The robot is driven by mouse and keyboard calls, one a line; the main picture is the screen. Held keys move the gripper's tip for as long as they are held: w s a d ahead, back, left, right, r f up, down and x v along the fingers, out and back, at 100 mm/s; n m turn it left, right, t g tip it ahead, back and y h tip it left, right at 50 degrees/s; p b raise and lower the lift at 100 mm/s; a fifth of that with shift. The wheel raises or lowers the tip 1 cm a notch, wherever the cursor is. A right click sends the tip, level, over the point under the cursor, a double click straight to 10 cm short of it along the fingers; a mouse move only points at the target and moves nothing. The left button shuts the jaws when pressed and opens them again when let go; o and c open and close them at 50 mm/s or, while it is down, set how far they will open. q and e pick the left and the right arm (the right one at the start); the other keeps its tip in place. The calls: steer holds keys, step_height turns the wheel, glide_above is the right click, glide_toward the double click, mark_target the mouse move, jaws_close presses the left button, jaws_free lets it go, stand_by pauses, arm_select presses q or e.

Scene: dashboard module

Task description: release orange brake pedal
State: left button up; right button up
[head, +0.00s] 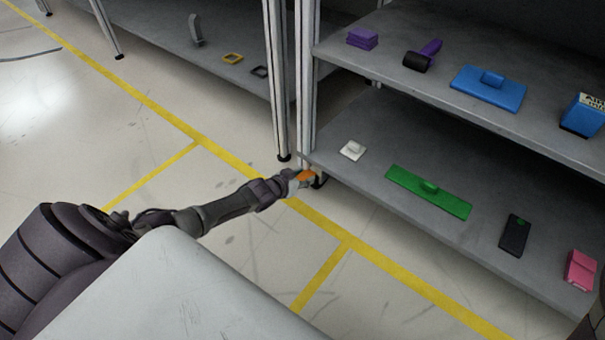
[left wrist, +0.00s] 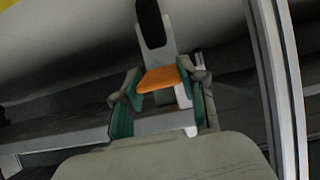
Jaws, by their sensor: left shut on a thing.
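The orange brake pedal (head: 306,175) shows small at the end of my left arm, by the shelf post and the lower shelf's left end. In the left wrist view the pedal (left wrist: 163,78) has an orange middle, pale grey parts and a black pad on its far end. My left gripper (head: 296,181) is shut on it; its teal-padded fingers (left wrist: 165,98) lie on either side of the pedal. I cannot tell whether the pedal touches the shelf or floor.
The lower shelf (head: 375,187) holds a white part (head: 353,150), a green plate (head: 428,190), a black part (head: 515,234) and a pink part (head: 580,270). The upper shelf holds purple and blue parts. A metal post (head: 276,85) stands close to my gripper. The floor is clear.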

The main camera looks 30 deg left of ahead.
stand_by(0.3)
arm_select(q)
steer(key=o, duration=1.1)
steer(key=shift+o, duration=0.2)
steer(key=shift+s, duration=0.1)
steer(key=shift+s+r, duration=0.1)
steer(key=shift+s, duration=0.25)
steer(key=v, duration=1.1)
steer(key=shift+a+r, duration=0.15)
